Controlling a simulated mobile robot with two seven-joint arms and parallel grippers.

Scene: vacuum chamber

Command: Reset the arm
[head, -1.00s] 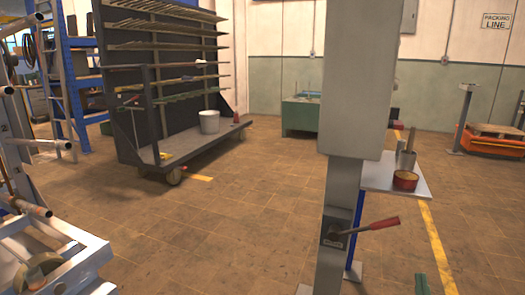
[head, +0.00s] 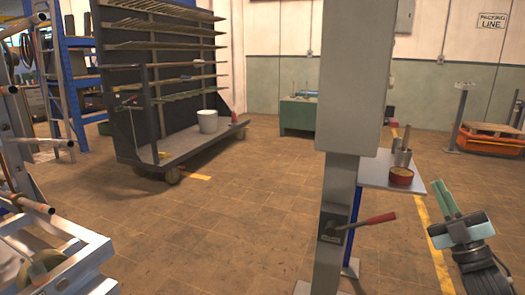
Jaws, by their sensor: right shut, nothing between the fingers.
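My right gripper (head: 443,198) shows at the lower right of the head view, with its arm coming up from the bottom right edge. Its greenish fingers point up and to the left, close together and shut, with nothing between them. It appears in front of the floor, to the right of the small table, and touches nothing that I can see. My left gripper is not in view.
A grey post with a box (head: 350,85) and a red-handled lever (head: 375,219) stands at centre right. Behind it is a small table (head: 376,172) with a red tin (head: 401,176). A wheeled rack (head: 128,130) stands at left, a metal cart (head: 85,262) at lower left. The middle floor is clear.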

